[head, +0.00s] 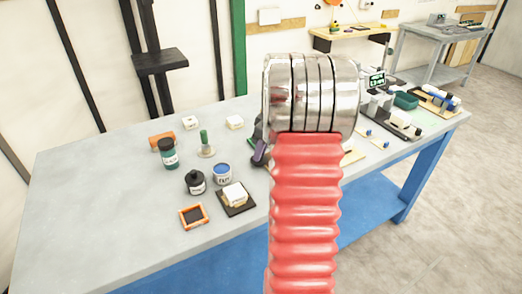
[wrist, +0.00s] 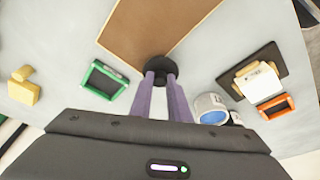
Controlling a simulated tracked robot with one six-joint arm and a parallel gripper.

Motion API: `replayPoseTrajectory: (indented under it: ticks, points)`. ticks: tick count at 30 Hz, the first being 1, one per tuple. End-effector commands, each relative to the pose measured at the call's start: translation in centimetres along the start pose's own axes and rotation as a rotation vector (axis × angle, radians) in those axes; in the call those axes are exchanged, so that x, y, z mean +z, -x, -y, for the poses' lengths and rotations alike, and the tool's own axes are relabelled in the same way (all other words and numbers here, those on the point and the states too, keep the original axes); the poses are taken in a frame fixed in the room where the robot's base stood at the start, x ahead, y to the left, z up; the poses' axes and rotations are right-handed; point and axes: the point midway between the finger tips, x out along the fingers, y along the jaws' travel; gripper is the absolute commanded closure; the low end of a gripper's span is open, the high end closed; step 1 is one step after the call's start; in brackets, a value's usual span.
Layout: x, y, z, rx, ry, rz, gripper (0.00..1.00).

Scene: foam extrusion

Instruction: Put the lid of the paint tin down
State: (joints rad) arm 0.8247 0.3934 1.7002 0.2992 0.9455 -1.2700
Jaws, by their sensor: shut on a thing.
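My gripper (wrist: 160,76) has two purple fingers, shut on a dark round disc, the lid (wrist: 156,66). The lid shows at the fingertips, over the near edge of a brown board; I cannot tell whether it touches the board. The paint tin (wrist: 211,107) stands right of the fingers in the wrist view, apart from them, with blue showing in its top. The tin also shows in the head view (head: 222,174), upright on the table.
The brown board (wrist: 155,25) lies beyond the fingers. A green frame (wrist: 105,80) lies to their left, an orange frame (wrist: 276,106) and a dark pad (wrist: 237,87) to the right. A dark bottle (head: 195,182) stands beside the tin. The table's left part (head: 90,200) is clear.

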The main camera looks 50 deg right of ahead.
Motion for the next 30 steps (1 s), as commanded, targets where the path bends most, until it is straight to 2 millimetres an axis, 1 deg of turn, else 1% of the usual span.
replayPoseTrajectory:
  ticks: [1,2,9,17,20,23,26,30]
  points:
    - [0.0,-0.1,0.0,0.000,0.000,0.000,1.00]
    - [0.0,-0.1,0.0,0.000,0.000,0.000,0.83]
    - [0.0,-0.1,0.0,0.000,0.000,0.000,0.66]
    - [0.0,-0.1,0.0,0.000,0.001,0.000,0.65]
    - [-0.1,0.3,0.0,0.000,0.001,0.000,0.65]
    - [-0.3,1.0,0.0,0.001,0.001,0.000,0.65]
    - [-0.3,2.3,0.0,0.001,0.001,0.000,0.65]
    - [-0.3,4.6,0.0,0.003,0.001,-0.001,0.65]
